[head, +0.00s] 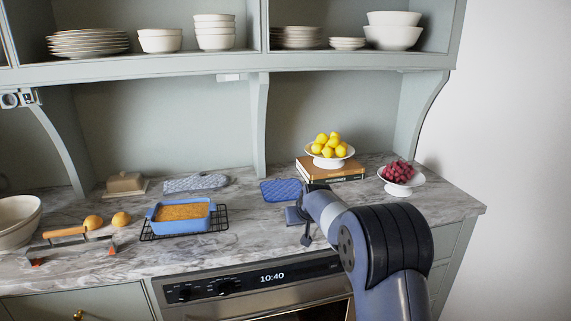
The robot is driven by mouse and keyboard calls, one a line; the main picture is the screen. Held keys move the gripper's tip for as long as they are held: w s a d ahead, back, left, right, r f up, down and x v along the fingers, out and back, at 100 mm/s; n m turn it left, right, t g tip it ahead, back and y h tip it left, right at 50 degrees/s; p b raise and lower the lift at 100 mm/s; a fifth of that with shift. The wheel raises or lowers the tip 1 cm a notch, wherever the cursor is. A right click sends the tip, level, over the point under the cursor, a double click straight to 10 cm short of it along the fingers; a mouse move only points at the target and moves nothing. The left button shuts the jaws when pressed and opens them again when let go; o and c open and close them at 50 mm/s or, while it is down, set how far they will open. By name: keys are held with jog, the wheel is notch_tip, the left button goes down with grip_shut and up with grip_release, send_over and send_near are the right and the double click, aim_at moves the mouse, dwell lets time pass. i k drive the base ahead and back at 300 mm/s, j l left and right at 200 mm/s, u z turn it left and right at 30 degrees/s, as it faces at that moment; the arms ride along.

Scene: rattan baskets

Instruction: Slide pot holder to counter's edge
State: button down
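The pot holder (281,190) is a blue quilted square lying flat on the grey marble counter (260,237), near the back and in front of the wall panel. My gripper (304,235) is low over the counter, nearer the front edge than the pot holder and a little to its right. A gap of bare counter shows between most of the gripper and the pot holder. My wrist is close to the pot holder's right corner in the picture; I cannot tell whether they touch. The fingers are small and partly hidden by my arm, so their opening is unclear.
Books (335,169) carry a bowl of lemons (329,158) behind my wrist. A white bowl of red fruit (400,188) stands right. A blue baking dish (181,227) sits on a black rack at left, with an oven mitt (196,183) behind. The oven (255,290) is below the front edge.

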aim_at(276, 191)
jog(key=i+l+u, duration=0.1)
jog(key=i, duration=1.4)
